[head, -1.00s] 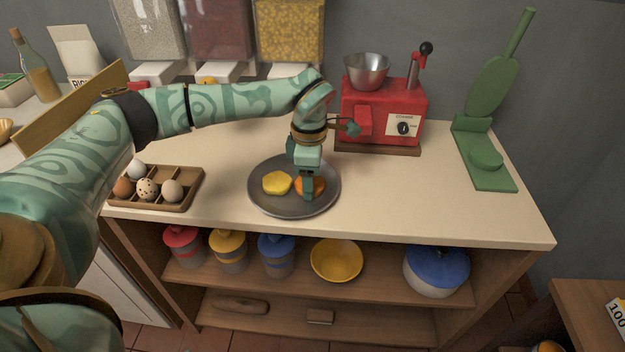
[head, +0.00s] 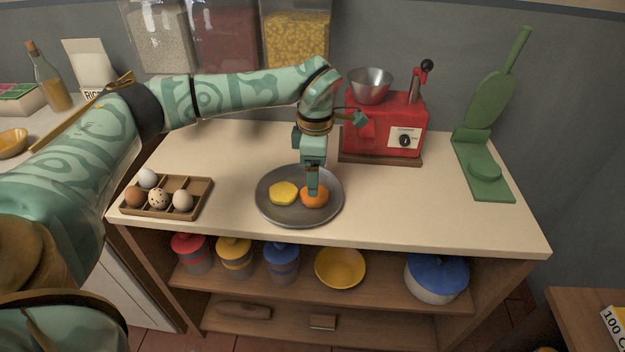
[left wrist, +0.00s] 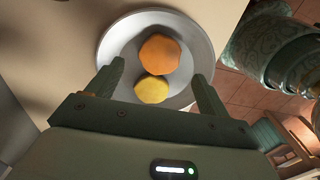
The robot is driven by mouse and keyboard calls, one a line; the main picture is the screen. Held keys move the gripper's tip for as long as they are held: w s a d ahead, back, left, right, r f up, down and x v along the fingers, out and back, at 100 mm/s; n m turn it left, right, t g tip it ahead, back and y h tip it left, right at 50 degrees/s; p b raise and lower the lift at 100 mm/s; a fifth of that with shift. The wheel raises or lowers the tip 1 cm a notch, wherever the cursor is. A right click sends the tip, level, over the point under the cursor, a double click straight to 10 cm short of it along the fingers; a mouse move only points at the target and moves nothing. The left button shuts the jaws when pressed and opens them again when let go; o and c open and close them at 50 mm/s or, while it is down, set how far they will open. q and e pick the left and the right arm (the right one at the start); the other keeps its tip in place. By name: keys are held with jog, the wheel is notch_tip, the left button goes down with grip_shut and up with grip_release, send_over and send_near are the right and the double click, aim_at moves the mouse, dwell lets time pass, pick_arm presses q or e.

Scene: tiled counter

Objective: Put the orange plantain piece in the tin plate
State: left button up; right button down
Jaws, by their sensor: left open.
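The orange plantain piece (head: 315,197) lies in the tin plate (head: 298,219), on its right side in the head view. A yellow piece (head: 284,192) lies beside it on the left. My left gripper (head: 313,192) is over the orange piece in the head view, its fingers partly covering it. In the left wrist view the fingers (left wrist: 157,84) are spread wide and apart from both pieces. The orange piece (left wrist: 160,54) and the yellow piece (left wrist: 152,89) show on the grey plate (left wrist: 118,42) there. My right gripper is not in view.
An egg tray (head: 165,198) stands left of the plate. A red machine with a metal bowl (head: 382,122) stands behind, and a green press (head: 482,150) at the right. The counter (head: 405,205) is clear right of the plate. Jars and a yellow bowl (head: 340,268) sit on the shelf below.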

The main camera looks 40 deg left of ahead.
pick_arm(q)
notch_tip(320, 180, up, 7)
jog(key=p, duration=0.2)
jog(key=shift+f, duration=0.15)
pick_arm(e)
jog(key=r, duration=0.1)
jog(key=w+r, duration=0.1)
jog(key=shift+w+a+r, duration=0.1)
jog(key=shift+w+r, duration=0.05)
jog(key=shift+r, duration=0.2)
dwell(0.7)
